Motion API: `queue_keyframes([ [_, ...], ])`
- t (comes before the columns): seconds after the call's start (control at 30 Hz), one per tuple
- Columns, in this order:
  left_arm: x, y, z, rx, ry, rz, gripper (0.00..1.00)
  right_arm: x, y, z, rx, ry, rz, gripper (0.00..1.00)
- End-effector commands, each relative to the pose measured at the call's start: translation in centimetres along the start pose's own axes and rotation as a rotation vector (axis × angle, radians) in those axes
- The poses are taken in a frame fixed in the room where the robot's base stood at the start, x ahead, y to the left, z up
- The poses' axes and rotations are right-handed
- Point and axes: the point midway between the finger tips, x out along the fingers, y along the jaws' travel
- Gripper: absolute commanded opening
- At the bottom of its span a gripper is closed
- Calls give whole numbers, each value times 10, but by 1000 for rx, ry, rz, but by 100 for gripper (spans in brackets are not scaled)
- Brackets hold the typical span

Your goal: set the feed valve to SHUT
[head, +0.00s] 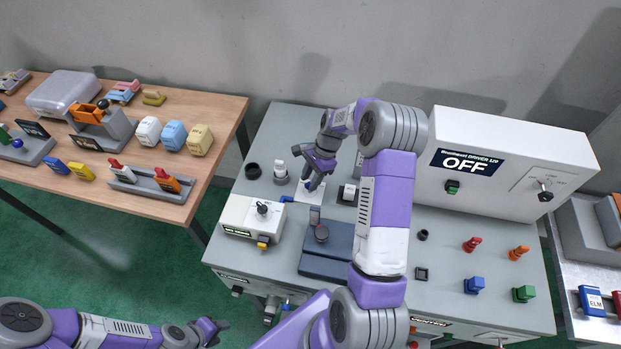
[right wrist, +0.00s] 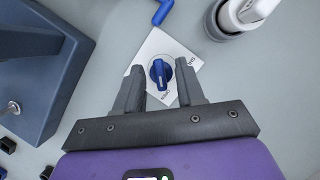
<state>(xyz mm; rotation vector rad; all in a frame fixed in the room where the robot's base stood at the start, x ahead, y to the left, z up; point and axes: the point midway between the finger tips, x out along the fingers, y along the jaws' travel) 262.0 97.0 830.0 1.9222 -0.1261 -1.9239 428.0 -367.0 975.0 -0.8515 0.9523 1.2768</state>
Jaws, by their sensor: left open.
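The feed valve appears to be a blue knob (right wrist: 160,73) on a white, tilted-looking square plate (right wrist: 158,46) in the right wrist view. Its grip bar runs roughly up and down there. Small lettering is on the plate, too small to read surely. My right gripper (right wrist: 159,68) is open, one finger on each side of the knob, with gaps visible. In the head view my right gripper (head: 312,170) is over the plate (head: 309,196) on the grey bench. My left gripper (head: 214,328) is open and empty at the lower left, away from the bench.
A dark blue block-like device (head: 327,258) stands in front of the plate. A white box with a knob (head: 250,219) stands to its left. A white cylinder in a dark cup (head: 280,171) is close by. A large white cabinet reading OFF (head: 510,160) stands behind right.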

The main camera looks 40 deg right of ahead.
Motion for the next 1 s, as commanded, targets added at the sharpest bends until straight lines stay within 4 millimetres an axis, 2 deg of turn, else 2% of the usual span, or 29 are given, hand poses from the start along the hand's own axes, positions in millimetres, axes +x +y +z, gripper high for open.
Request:
queue_keyframes([
  [0.3, 0, 0, 0, 0, 0, 0, 43, 3, 0, 0, 1, 0, -1, 37],
  [0.53, 0, 0, 0, 0, 0, 0, 43, 3, 0, 0, 1, 0, -1, 2],
  [0.57, 0, 0, 0, 0, 0, 0, 43, 3, 0, 0, 1, 0, -1, 0],
  [1.0, -1, 0, 0, 0, 0, 0, 43, 2, -1, 0, -49, 2, 19, 0],
])
